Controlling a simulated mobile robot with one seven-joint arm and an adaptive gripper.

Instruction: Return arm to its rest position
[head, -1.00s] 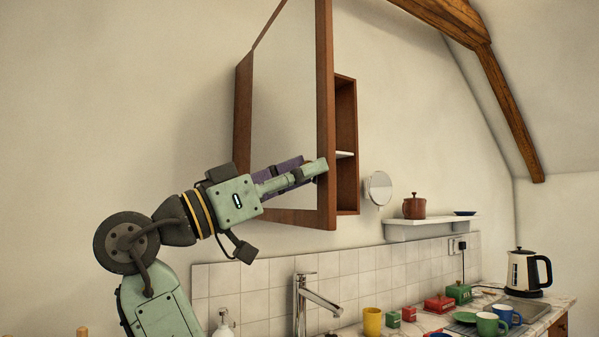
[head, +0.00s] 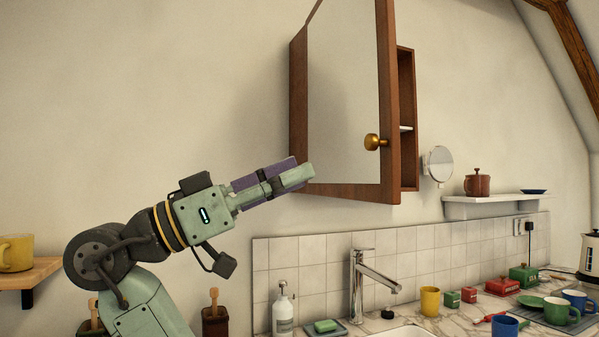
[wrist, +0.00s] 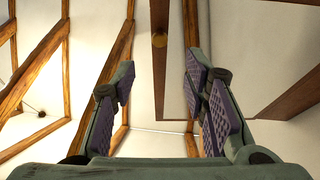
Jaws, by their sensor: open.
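My gripper (head: 296,172) is at the end of my raised arm, left of the wall cabinet's lower edge in the head view. In the wrist view my gripper (wrist: 160,80) has its two fingers wide apart with nothing between them. The cabinet's mirrored door (head: 345,100) stands open, and its brass knob (head: 375,142) is clear of my fingers. Part of the cabinet's inside (head: 406,110) shows with a white shelf.
Below are a faucet (head: 362,280), a soap dispenser (head: 283,310) and several mugs and tins on the counter. A round mirror (head: 438,163) and a white shelf (head: 495,205) with a brown pot (head: 477,182) are at right. A wooden shelf (head: 40,270) is at left. The wall above my arm is clear.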

